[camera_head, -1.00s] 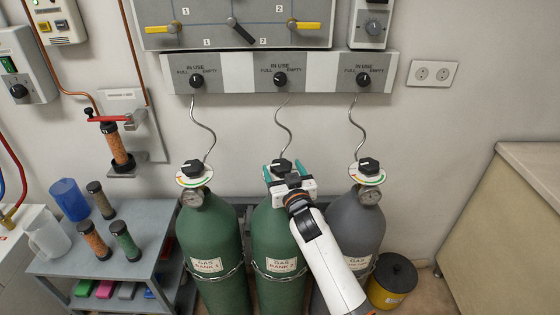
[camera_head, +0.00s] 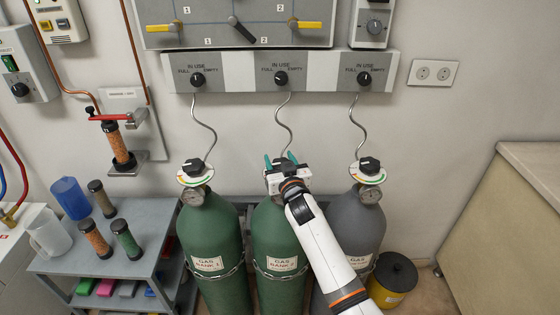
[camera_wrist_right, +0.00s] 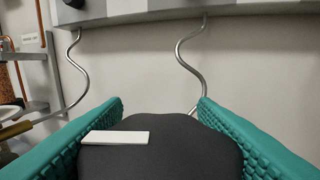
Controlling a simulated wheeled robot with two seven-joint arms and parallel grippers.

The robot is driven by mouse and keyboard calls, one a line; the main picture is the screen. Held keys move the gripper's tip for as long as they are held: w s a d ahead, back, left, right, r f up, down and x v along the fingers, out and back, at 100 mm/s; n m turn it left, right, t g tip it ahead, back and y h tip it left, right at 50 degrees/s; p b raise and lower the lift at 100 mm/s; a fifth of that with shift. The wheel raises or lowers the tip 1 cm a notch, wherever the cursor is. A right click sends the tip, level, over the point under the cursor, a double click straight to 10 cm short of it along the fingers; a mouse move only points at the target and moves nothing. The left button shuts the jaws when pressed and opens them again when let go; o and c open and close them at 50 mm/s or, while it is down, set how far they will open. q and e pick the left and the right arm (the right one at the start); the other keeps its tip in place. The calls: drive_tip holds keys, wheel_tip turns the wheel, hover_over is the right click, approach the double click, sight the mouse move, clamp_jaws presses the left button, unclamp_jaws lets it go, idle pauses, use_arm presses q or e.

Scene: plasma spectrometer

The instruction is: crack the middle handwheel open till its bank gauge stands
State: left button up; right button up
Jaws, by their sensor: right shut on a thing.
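The middle handwheel, a dark knob (camera_wrist_right: 160,155) with a white mark on top, sits between the teal finger pads of my right gripper (camera_wrist_right: 158,115) in the right wrist view. In the head view my right gripper (camera_head: 281,161) is shut on it above the green Gas Bank 2 cylinder (camera_head: 275,230). The gripper and wrist cover most of the handwheel there. The middle bank gauge and its dial plate are hidden behind them. My left gripper is not in view.
Gas Bank 1 (camera_head: 208,235) stands left with its handwheel (camera_head: 194,167) and gauge (camera_head: 193,197). A grey cylinder (camera_head: 358,222) stands right with its handwheel (camera_head: 369,165). Thin hoses rise to the switch panel (camera_head: 240,72). A trolley (camera_head: 165,220) holds jars at left.

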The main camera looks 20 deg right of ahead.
drive_tip(key=shift+r+n+y+p, duration=0.15)
drive_tip(key=shift+n+y+p, duration=0.15)
drive_tip(key=shift+y+p, duration=0.3)
drive_tip(key=n+y+p, duration=0.2)
drive_tip(key=y+p, duration=0.1)
drive_tip(key=shift+a, duration=0.1)
drive_tip(key=shift+a+n+g+y+p, duration=0.1)
drive_tip(key=shift+n+g+y+p, duration=0.35)
drive_tip(key=shift+n+y, duration=0.55)
drive_tip(key=shift+s+a+n+g+y, duration=0.15)
drive_tip(key=shift+n+g+y, duration=0.25)
drive_tip(key=shift+y, duration=0.4)
drive_tip(key=shift+a+n+g+y, duration=0.1)
drive_tip(key=shift+n+g+y, duration=0.3)
drive_tip(key=shift+y, duration=0.4)
drive_tip(key=shift+a, duration=0.1)
drive_tip(key=o, duration=1)
drive_tip(key=shift+s, duration=0.1)
